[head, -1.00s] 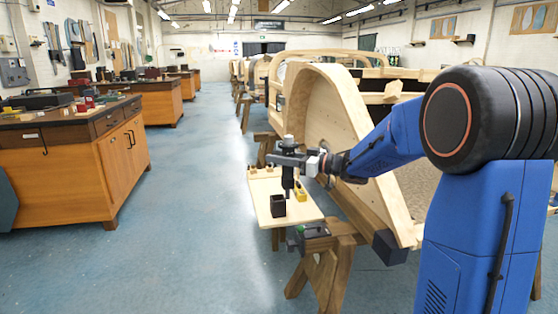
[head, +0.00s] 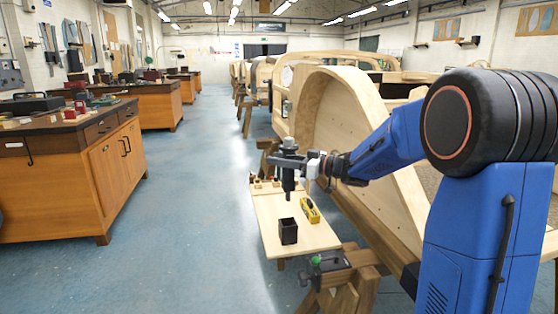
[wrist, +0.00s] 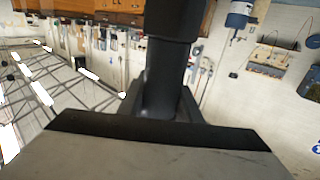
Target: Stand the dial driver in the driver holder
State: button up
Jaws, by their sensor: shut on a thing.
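The dial driver (head: 288,183) is a dark, upright cylinder in my gripper (head: 289,161). My gripper is shut on it, and the driver's lower end hangs clear in the air. The driver holder (head: 288,233) is a small black open-topped box on a pale wooden board. The driver tip is above the holder in the picture with a gap between them; the exact alignment in depth is hard to tell. In the wrist view the driver (wrist: 168,60) rises dark between the jaws (wrist: 160,105), and the holder is not seen.
Small items stand along the board's far edge. A large wooden body frame (head: 318,115) stands close on the right. A trestle clamp with a green knob (head: 316,261) is at the near corner. The left floor is clear.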

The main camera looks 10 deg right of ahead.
jog(key=shift+f, duration=8.4)
jog(key=o, duration=1.3)
jog(key=shift+s+d, duration=0.1)
